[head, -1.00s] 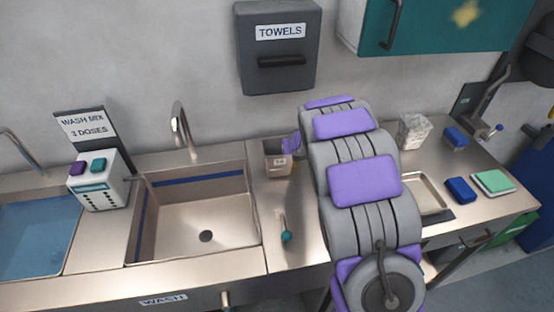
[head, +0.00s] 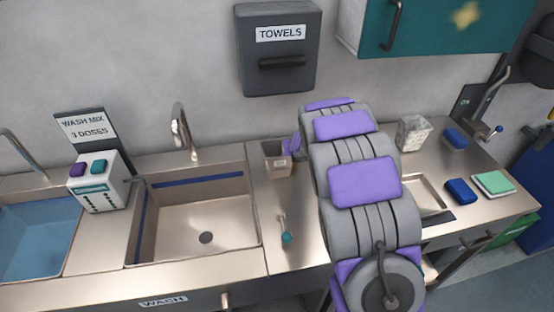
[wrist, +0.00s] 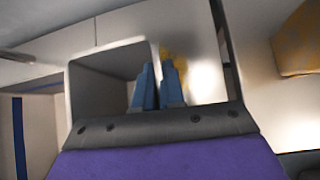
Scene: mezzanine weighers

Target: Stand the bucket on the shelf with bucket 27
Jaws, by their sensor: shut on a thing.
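A small beige square bucket (head: 277,160) with a pale label is at the counter strip right of the sink; the label is too small to read. In the wrist view its open mouth and grey inner wall (wrist: 105,85) show. My gripper (wrist: 158,88) has its two blue fingertips close together at the bucket's near right wall, shut on it. In the head view only a purple part of my gripper (head: 291,146) shows beside the bucket, behind my arm. I cannot tell whether the bucket touches the counter. No shelf with bucket 27 is identifiable.
The empty sink (head: 200,215) lies left of the bucket, with a tap (head: 180,130) behind it. A teal-knobbed lever (head: 287,238) stands in front. A towel dispenser (head: 278,75) hangs above.

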